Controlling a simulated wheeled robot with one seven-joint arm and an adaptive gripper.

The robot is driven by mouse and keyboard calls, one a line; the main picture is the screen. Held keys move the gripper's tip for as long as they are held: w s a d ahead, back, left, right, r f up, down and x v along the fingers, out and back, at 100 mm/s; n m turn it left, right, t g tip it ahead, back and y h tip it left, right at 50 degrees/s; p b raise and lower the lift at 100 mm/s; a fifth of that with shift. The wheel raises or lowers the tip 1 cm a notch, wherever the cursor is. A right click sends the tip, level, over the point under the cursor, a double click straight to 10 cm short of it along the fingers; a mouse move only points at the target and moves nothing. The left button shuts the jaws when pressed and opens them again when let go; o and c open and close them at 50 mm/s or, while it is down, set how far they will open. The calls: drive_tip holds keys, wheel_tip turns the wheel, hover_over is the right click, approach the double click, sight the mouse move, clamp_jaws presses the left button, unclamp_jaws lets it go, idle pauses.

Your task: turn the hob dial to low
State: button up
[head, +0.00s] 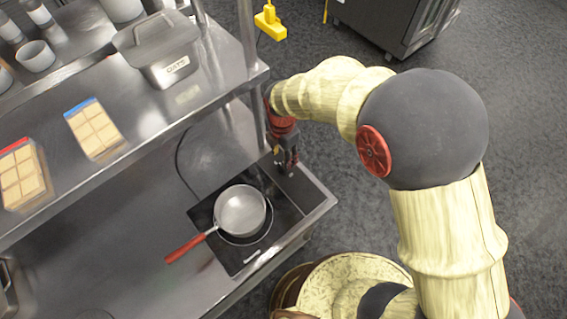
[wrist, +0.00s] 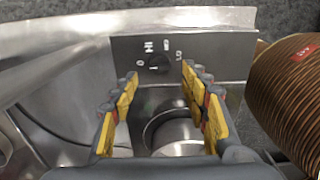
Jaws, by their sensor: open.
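The hob dial (wrist: 159,63) is a small round black knob on the hob's dark panel in the wrist view. White marks stand around it: a 0 at its left, HI at its upper left, another mark at its upper right and LO at its right. A small pale line shows on the knob, but I cannot tell for sure which mark it points to. My gripper (wrist: 160,75) is open, its yellow-padded fingers on either side of the dial in the picture; contact cannot be told. In the head view my gripper (head: 287,166) hangs over the far end of the black hob (head: 238,258).
A metal pan (head: 240,210) with a red handle (head: 190,246) stands on the hob, close to my gripper. A steel shelf (head: 150,140) with a lidded metal container (head: 165,58) overhangs at the left. A striped brown round object (wrist: 285,95) is at the wrist view's right.

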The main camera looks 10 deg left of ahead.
sight(282, 166)
wheel_tip(282, 166, down, 6)
idle(0.4)
drive_tip(key=shift+c, duration=1.2)
drive_tip(key=c, duration=1)
